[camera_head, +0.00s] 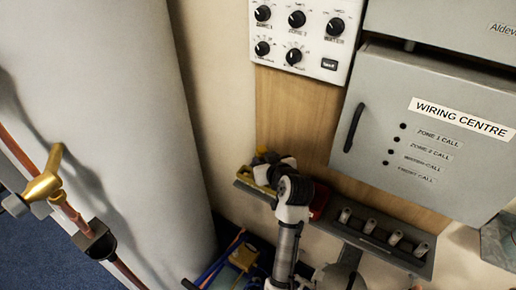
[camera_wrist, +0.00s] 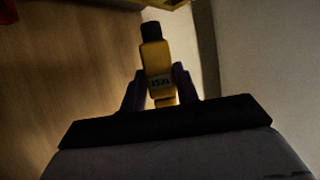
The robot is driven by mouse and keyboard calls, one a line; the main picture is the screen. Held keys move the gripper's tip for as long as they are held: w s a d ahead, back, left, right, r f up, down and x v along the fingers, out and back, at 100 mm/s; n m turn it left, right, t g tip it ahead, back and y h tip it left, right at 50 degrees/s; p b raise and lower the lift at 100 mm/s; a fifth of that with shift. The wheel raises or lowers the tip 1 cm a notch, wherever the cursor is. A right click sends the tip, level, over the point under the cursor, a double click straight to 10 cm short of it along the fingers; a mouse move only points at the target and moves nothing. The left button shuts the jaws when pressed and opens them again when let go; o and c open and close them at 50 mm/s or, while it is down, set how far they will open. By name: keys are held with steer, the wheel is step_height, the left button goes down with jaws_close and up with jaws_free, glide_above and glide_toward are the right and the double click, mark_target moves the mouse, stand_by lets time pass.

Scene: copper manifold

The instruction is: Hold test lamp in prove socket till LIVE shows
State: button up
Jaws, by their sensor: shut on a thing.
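The test lamp (camera_wrist: 156,58) is a yellow body with a black cap and a "TEST" label. It shows upright in the wrist view. My gripper (camera_wrist: 160,76) is shut on it, with a finger on each side of its lower body. A yellow edge (camera_wrist: 162,4) shows at the top of the wrist view, just beyond the black cap; I cannot tell what it belongs to or whether they touch. In the head view my arm hides most of the gripper and the lamp. I cannot make out the prove socket or a LIVE sign in either view.
A small shelf (camera_head: 246,184) with yellow and red items is behind my arm. A rack of grey cylinders (camera_head: 370,243) stands to its right, under the wiring centre box (camera_head: 436,132). A knob panel (camera_head: 304,35) is above. A large white cylinder (camera_head: 120,90) fills the left.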

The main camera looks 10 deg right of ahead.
steer(key=shift+w+f+b, duration=0.1)
steer(key=shift+f+b, duration=1.1)
steer(key=shift+f, duration=0.2)
steer(key=shift+f+b, duration=0.9)
steer(key=shift+f, duration=0.35)
stand_by(0.4)
steer(key=shift+r, duration=0.2)
stand_by(1.5)
steer(key=shift+r+p, duration=1.95)
steer(key=shift+r, duration=0.2)
